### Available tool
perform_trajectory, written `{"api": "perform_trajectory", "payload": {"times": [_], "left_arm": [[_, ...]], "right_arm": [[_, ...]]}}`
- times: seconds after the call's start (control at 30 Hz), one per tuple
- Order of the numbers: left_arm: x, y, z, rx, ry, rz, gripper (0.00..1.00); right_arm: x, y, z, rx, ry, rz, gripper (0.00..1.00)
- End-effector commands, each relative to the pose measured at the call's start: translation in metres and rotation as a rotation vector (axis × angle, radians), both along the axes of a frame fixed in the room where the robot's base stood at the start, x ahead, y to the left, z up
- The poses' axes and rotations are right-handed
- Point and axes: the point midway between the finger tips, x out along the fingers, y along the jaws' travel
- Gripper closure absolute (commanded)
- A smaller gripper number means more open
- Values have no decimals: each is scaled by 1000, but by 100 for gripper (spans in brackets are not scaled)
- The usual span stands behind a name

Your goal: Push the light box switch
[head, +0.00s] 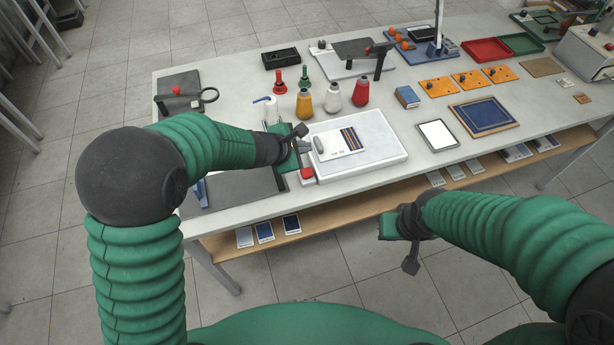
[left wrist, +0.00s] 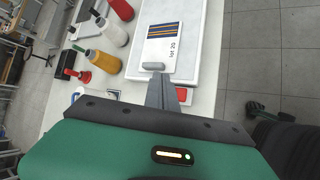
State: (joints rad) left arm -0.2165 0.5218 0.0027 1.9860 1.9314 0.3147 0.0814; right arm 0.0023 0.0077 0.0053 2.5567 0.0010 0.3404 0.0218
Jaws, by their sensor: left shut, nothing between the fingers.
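The white light box (head: 385,152) lies flat on the table, with a striped card (head: 343,143) on it; in the left wrist view the box (left wrist: 188,30) is ahead of the fingers. Its red switch (head: 306,174) is at the near left corner; it also shows in the left wrist view (left wrist: 183,95), just right of the fingers and partly hidden by them. My left gripper (head: 302,131) is shut and empty, at the left edge of the box.
A small grey block (head: 319,145) lies at the card's left end. White, yellow and red bottles (head: 361,92) stand behind the box. A dark mat (head: 240,190) lies on the left under my left arm. A tablet-like panel (head: 437,135) lies to the right.

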Motion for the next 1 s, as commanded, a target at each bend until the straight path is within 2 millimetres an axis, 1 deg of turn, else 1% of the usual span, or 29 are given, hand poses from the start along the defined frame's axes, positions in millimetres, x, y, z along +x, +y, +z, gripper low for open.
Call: {"api": "perform_trajectory", "payload": {"times": [0.1, 0.33, 0.47, 0.57, 0.67, 0.93, 1.0], "left_arm": [[4, -2, -1, -18, 4, 23, 100], [3, -1, 0, -17, 4, 22, 100], [3, -1, -5, -17, 4, 22, 100], [3, -1, -14, -17, 5, 21, 100], [3, -1, -27, -16, 5, 19, 100], [3, -1, -68, -16, 5, 21, 100], [3, -1, -79, -16, 3, 20, 100]], "right_arm": [[-5, -1, 0, -7, 8, 22, 100], [-4, -1, 0, -6, 6, 21, 100], [-4, -1, -4, -6, 5, 20, 100], [-3, -1, -11, -6, 6, 19, 100], [-3, -1, -22, -6, 6, 19, 100], [-3, -1, -54, -6, 6, 19, 100], [-3, -1, -66, -6, 5, 19, 100]]}}
